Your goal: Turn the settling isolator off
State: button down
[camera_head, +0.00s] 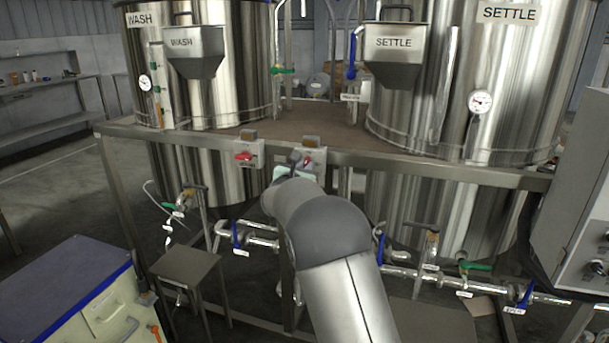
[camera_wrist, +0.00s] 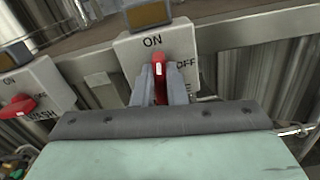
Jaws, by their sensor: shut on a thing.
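The settling isolator (camera_wrist: 128,52) is a pale box with ON at its top and OFF at its right. Its red handle (camera_wrist: 159,68) stands roughly upright, towards ON. My gripper (camera_wrist: 161,92) is shut on this handle, with one grey finger on each side. The fingers hide the handle's lower part and most of the name below; only its last letters show. In the head view the settling isolator (camera_head: 315,153) is the right one of two boxes on the frame rail, and my arm partly covers it.
The wash isolator (camera_head: 249,152) sits close on the left, its red handle lying sideways. It also shows in the wrist view (camera_wrist: 42,88). Steel tanks (camera_head: 500,120) stand behind the rail (camera_head: 410,165). Pipes with valves (camera_head: 400,272) run below. A grey cabinet (camera_head: 575,200) stands at the right.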

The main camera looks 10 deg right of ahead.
jog(key=shift+s+d+f+m+b, duration=0.1)
jog(key=shift+f+m+b, duration=0.05)
jog(key=shift+m+b, duration=3)
jog(key=shift+w+d+f+m+b, duration=0.1)
jog(key=shift+m+b, duration=2.15)
jog(key=shift+b, duration=1.65)
jog(key=shift+s+f+m+b, duration=0.1)
jog(key=shift+f+m+b, duration=0.05)
jog(key=shift+m+b, duration=3)
jog(key=shift+n+b, duration=0.25)
jog(key=shift+b, duration=0.2)
jog(key=c, duration=1.5)
grip_release()
jog(key=shift+o, duration=0.2)
jog(key=shift+r, duration=0.1)
